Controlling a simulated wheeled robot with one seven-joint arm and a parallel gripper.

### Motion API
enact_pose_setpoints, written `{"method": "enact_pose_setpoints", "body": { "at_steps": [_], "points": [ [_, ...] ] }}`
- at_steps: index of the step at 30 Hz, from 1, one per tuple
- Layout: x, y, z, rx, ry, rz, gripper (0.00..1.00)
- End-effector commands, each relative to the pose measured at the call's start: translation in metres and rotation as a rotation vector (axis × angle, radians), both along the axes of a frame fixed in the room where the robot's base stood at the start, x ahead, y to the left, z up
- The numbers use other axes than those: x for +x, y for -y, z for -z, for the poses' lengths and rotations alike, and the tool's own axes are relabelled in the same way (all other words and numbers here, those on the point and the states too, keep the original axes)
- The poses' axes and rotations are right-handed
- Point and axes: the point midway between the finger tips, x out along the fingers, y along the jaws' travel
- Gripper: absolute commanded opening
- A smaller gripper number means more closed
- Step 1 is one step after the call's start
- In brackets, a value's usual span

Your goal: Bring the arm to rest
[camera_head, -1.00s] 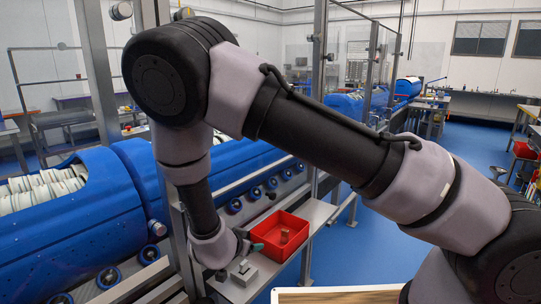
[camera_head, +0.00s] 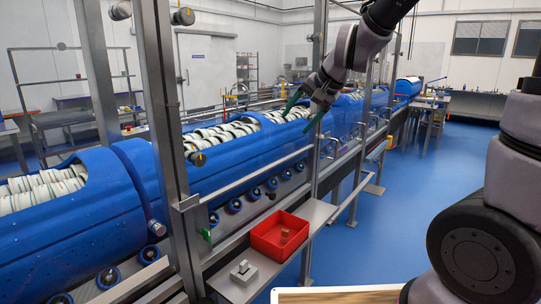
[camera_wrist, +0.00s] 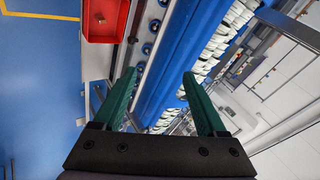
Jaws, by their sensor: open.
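My gripper (camera_head: 303,110) is raised high in the upper middle of the head view, in front of the blue tub carriers. Its two green fingers are apart, with nothing between them. In the wrist view my gripper (camera_wrist: 160,100) also shows spread and empty. My arm reaches up on the right of the head view and partly leaves the top of the picture.
A red bin (camera_head: 279,236) with a small brownish block (camera_head: 284,236) stands on a grey shelf (camera_head: 318,212). A grey fixture (camera_head: 243,271) sits nearby. Blue carriers (camera_head: 95,220) hold white items. Metal posts (camera_head: 165,140) stand before them. Blue floor (camera_head: 385,230) is clear.

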Motion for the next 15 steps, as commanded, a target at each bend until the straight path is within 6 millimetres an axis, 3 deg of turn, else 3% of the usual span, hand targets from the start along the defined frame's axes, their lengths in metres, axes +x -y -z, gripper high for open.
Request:
{"method": "enact_pose_setpoints", "body": {
  "at_steps": [1, 6, 12, 15],
  "points": [
    [-0.011, 0.022, -0.019, -0.002, 0.021, -0.004, 0.74],
    [-0.062, 0.083, -0.056, -0.072, 0.059, -0.031, 0.74],
    [-0.124, 0.141, -0.072, -0.205, 0.074, -0.01, 0.74],
    [-0.147, 0.159, -0.073, -0.258, 0.07, 0.01, 0.74]
  ]
}}
